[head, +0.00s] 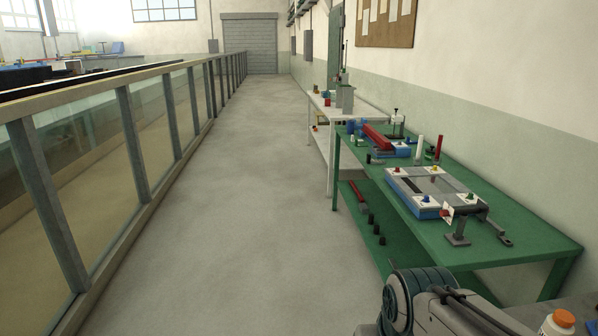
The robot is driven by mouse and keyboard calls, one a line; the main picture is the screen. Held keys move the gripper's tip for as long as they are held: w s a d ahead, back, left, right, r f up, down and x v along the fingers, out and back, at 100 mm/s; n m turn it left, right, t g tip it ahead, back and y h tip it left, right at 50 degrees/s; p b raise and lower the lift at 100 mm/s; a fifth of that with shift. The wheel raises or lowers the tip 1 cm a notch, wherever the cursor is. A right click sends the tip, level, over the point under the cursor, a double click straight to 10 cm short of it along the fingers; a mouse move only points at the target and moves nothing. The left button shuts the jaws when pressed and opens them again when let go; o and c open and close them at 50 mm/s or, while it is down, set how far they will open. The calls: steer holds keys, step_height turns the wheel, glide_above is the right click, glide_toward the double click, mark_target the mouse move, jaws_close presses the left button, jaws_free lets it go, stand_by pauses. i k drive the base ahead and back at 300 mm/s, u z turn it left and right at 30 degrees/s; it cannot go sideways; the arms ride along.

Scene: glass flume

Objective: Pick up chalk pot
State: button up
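I cannot pick out a chalk pot with certainty. A white pot or bottle with an orange cap (558,322) stands at the bottom right corner, cut off by the picture's lower edge. Several small pots and pegs, too small to identify, stand on the green bench and on the pale table behind it. My gripper is not in view; part of what looks like my arm shows at the bottom, right of centre.
The green bench (535,252) along the right wall carries a blue-edged tray (418,208), a red block (377,138) and upright cylinders. A pale table (318,108) stands beyond it. The glass flume (150,135) runs along the left. The grey floor aisle between is clear.

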mark_target(350, 126)
steer(key=z, duration=0.05)
steer(key=i, duration=1.55)
steer(key=z, duration=0.2)
steer(key=i, duration=1.75)
steer(key=z, duration=0.15)
steer(key=k, duration=0.6)
steer(key=u, duration=0.5)
steer(key=i, duration=0.95)
steer(key=u, duration=0.7)
steer(key=i, duration=1.7)
steer(key=z, duration=0.5)
steer(key=i, duration=1.25)
steer(key=z, duration=1.6)
steer(key=i, duration=0.65)
steer(key=z, duration=0.45)
